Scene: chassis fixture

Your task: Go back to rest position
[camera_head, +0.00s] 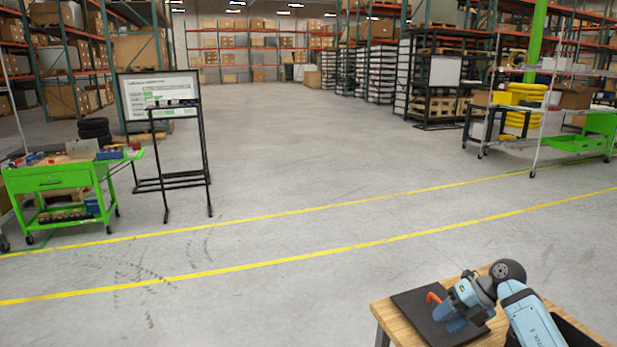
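My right arm comes in at the lower right over a wooden table (384,318). My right gripper (449,317) is low over a dark mat (412,304) on that table, its blue fingers pointing down and left. An orange hooked piece (434,297) shows right beside the gripper. I cannot tell whether the fingers touch or hold it, or how far apart they are. My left arm and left gripper are not in view.
A black bin (574,336) shows partly behind my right arm. A green cart (50,181) and a black-framed board stand (205,150) are at left. A cart with yellow items (525,95) is at right. The grey floor with yellow lines between is clear.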

